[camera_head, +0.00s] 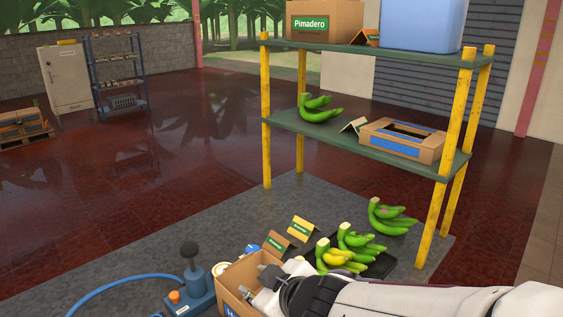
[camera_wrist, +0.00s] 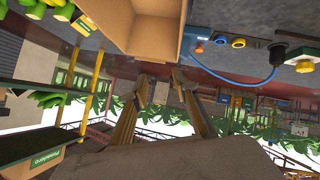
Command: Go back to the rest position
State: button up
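My arm reaches in from the lower right of the head view, and my gripper (camera_head: 262,285) is low at the front, in front of or over an open cardboard box (camera_head: 232,280). In the wrist view, which looks upside down, the two fingers of my gripper (camera_wrist: 160,76) stand apart with nothing between them. The cardboard box also shows at the top of the wrist view (camera_wrist: 140,38), apart from the fingertips. In the head view the fingertips are too small to read clearly.
Banana bunches (camera_head: 340,255) lie on and around a black tray (camera_head: 380,265) beside my arm. A yellow-posted shelf (camera_head: 436,170) holds bananas and boxes at the right. A blue joystick unit (camera_head: 192,290) with a hose stands left of the box.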

jog(key=d+m+h, duration=0.1)
jog(key=d, duration=0.2)
jog(key=d+r+m+h, duration=0.1)
jog(key=d, duration=0.2)
jog(key=s+d+r+m+h, duration=0.1)
jog(key=d, duration=0.2)
jog(key=shift+d, duration=0.2)
jog(key=s+d+m+h, duration=0.35)
jog(key=s+d, duration=0.25)
jog(key=d, duration=0.3)
jog(key=s+d+m+g, duration=0.1)
jog(key=s+m+g, duration=0.1)
jog(key=s, duration=0.5)
jog(key=s+d+f+m+g, duration=0.1)
jog(key=s+d+m+g, duration=0.1)
jog(key=s, duration=0.6)
jog(key=shift+d+m+y, duration=0.2)
jog(key=shift+m+y, duration=0.15)
jog(key=shift+m, duration=0.1)
